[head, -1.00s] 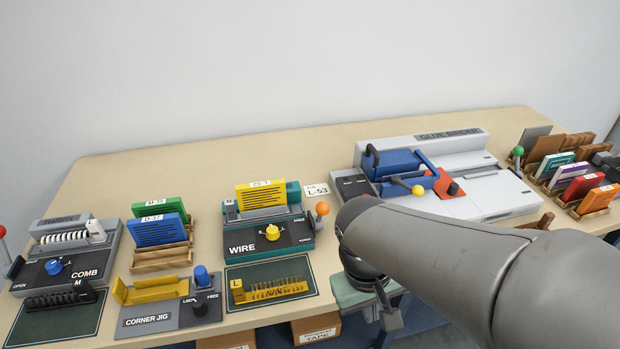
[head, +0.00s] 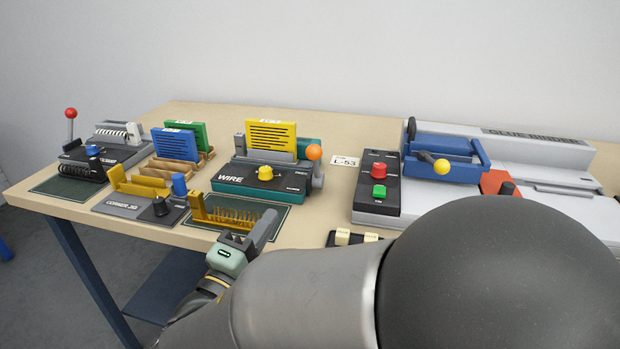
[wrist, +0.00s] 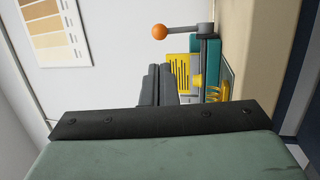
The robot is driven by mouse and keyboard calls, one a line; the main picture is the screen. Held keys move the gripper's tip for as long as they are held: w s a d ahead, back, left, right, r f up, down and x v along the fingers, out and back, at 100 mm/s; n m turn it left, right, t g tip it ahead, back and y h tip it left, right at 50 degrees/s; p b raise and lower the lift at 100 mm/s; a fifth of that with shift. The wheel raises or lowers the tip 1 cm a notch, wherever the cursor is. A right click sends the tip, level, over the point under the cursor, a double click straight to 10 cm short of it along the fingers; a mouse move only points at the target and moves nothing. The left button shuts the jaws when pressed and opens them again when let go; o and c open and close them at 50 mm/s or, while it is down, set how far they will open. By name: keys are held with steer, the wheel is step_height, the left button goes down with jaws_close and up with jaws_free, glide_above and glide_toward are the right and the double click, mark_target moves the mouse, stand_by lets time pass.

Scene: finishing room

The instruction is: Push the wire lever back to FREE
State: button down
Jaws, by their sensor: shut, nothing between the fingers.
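The teal and black WIRE machine (head: 255,182) stands on the bench left of centre, with a yellow knob (head: 265,173) and a yellow panel (head: 271,133) upright in it. Its lever has an orange ball (head: 314,152) on a grey arm (head: 318,178) at the machine's right end. The ball also shows in the wrist view (wrist: 159,32). The small labels by the lever are too small to read. My gripper (head: 270,219) is shut and empty, in front of the machine, apart from the lever. In the wrist view its fingers point towards the machine.
The green mat with a yellow comb holder (head: 220,215) lies close to my gripper. The corner jig (head: 135,203) is left. A black box with red and green buttons (head: 379,190) and the glue binder (head: 540,165) stand right. Bare bench lies around the L-53 card (head: 345,162).

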mark_target(310, 158)
steer(key=shift+w+a, duration=0.1)
steer(key=x, duration=1.4)
